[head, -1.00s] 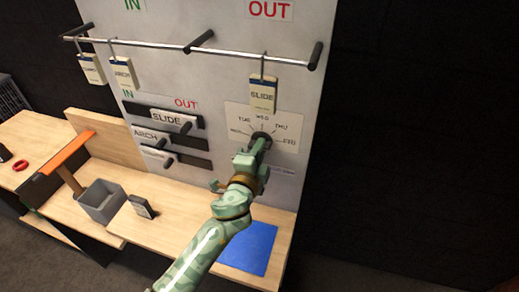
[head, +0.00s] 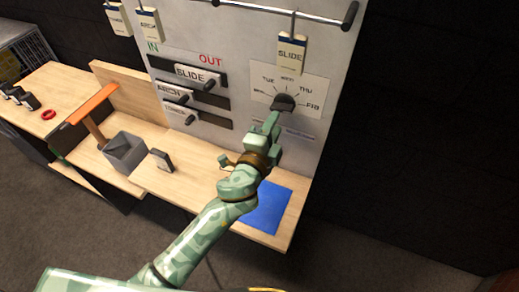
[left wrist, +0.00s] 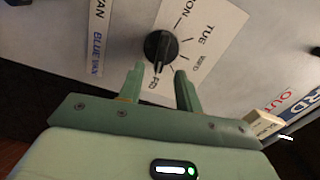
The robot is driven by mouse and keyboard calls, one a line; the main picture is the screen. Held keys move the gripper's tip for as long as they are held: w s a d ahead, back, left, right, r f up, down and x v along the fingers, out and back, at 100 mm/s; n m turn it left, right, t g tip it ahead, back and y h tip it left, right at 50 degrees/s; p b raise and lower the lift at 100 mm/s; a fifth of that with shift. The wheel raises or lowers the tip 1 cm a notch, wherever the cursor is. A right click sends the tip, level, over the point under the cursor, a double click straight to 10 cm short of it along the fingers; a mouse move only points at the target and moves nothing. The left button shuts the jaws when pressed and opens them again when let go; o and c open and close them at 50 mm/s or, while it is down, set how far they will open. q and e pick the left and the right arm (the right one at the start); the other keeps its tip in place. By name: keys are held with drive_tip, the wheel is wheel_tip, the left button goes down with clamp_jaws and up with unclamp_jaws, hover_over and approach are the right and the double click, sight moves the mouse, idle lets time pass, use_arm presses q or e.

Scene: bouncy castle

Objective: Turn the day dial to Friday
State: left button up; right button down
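The day dial is a black knob (head: 283,103) on a white card (head: 298,86) with weekday labels, at the right of the grey panel. In the left wrist view the knob (left wrist: 160,47) has a raised ridge pointing down the picture, toward a small label that looks like FRI (left wrist: 153,83). TUE and WED show to its right; THU seems hidden by a finger. My left gripper (head: 273,120) is just below the knob. In the left wrist view its two fingers (left wrist: 159,70) are apart, with nothing clearly held, their tips close to the knob's lower edge. My right gripper is out of view.
Name tags hang from a rail (head: 285,14) above the dial. Sliders such as SLIDE (head: 190,73) sit left of it. Below are a wooden bench with a blue mat (head: 266,208), a grey bin (head: 125,152) and a small dark block (head: 161,159). Right of the panel is clear.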

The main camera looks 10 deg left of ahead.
use_arm(q)
drive_tip(key=b+v, duration=0.1)
drive_tip(key=v, duration=0.9)
drive_tip(key=shift+s, duration=0.3)
drive_tip(key=shift+a, duration=0.15)
